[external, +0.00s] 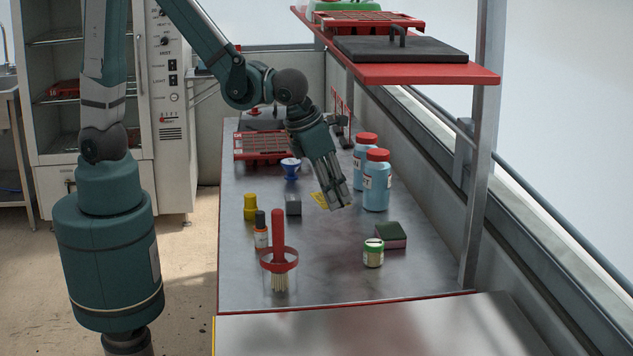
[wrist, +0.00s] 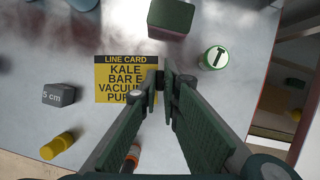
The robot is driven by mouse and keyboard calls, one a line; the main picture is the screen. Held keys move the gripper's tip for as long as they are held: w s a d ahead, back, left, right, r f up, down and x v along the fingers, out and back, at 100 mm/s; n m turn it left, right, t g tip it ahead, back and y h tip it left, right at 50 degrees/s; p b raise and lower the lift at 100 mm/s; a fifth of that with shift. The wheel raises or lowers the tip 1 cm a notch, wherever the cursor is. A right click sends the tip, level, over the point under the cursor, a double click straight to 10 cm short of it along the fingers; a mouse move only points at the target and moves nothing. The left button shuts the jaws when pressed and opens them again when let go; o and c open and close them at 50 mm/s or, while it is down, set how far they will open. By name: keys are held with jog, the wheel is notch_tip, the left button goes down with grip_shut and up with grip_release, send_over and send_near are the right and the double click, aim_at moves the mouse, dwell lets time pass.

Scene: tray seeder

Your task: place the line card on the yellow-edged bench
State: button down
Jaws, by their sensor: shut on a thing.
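My gripper (external: 340,205) is shut on the card's right edge, as the wrist view shows at the fingertips (wrist: 166,82). The card seems held above the red-edged metal bench, but its exact height is unclear. The yellow-edged bench (external: 400,326) lies in the front, with a bare metal top and a yellow strip at its left edge.
Beneath and around my gripper stand a grey block (external: 293,205), a yellow piece (external: 250,208), a small bottle (external: 261,234), a red-handled tool (external: 278,232), a green-capped jar (external: 373,255), a sponge (external: 391,236) and blue bottles (external: 376,185). A red shelf (external: 440,75) overhangs the right.

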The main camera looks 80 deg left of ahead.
jog(key=w+d+r+m+p, duration=0.1)
jog(key=w+d+r, duration=0.15)
jog(key=d, duration=0.95)
jog(key=w+d+r+m+h+p, duration=0.15)
jog(key=d+r, duration=0.25)
jog(key=d, duration=0.8)
jog(key=w+d+r+y+p, duration=0.1)
jog(key=w+d+r+p, duration=0.15)
jog(key=d, duration=0.95)
jog(key=p, duration=0.3)
send_over(443, 343)
jog(key=s, duration=0.2)
jog(key=shift+s+h+x, duration=0.15)
jog(key=shift+s+x, duration=0.05)
jog(key=shift+x, duration=0.65)
jog(key=shift+s+h+x, duration=0.1)
jog(key=shift+s+x, duration=0.05)
jog(key=shift+x, duration=0.7)
jog(key=shift+f, duration=0.2)
jog(key=shift+f+b, duration=0.5)
jog(key=shift+f, duration=2.5)
jog(key=shift+f, duration=1.9)
jog(key=shift+f+b, duration=0.15)
jog(key=shift+b, duration=0.25)
